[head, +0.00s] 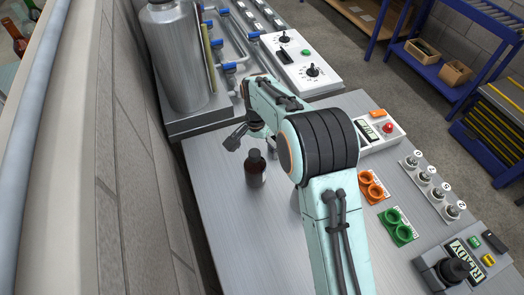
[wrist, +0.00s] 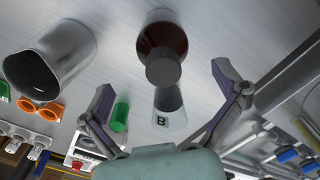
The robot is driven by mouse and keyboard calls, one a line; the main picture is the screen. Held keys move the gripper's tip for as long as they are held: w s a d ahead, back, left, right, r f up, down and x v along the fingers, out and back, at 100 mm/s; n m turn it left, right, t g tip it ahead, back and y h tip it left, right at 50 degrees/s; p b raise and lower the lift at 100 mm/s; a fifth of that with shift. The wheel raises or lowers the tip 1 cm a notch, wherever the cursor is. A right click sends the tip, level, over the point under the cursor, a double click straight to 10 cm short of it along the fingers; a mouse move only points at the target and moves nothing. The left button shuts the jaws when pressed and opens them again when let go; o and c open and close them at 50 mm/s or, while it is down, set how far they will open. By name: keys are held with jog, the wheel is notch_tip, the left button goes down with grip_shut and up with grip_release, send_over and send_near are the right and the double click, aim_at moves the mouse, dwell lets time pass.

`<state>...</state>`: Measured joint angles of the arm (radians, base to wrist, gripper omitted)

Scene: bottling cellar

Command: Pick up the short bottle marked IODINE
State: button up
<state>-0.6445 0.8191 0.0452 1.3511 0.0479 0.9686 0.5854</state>
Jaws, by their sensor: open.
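A short dark brown bottle (head: 255,170) with a dark cap stands upright on the steel bench. Its marking cannot be read in either view. My gripper (head: 236,136) is open and empty, close beside and behind the bottle near its cap in the head view. In the wrist view the brown bottle (wrist: 162,38) shows at top centre, its ribbed cap pointing toward the camera. The open fingers of my gripper (wrist: 163,80) spread to either side of the cap, with no clear contact.
In the wrist view a metal cup (wrist: 72,45), a green cylinder (wrist: 120,115) and a grey container marked B (wrist: 169,108) are nearby. Orange rings (head: 371,186), green rings (head: 398,226) and control boxes line the bench's right. A steel tank (head: 178,60) stands behind. The bench left of the bottle is clear.

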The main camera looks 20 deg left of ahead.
aim_at(255, 165)
jog(key=shift+s+a+f, duration=0.2)
jog(key=shift+f, duration=0.25)
notch_tip(255, 165, down, 6)
jog(key=shift+r, duration=0.15)
jog(key=c, duration=1.3)
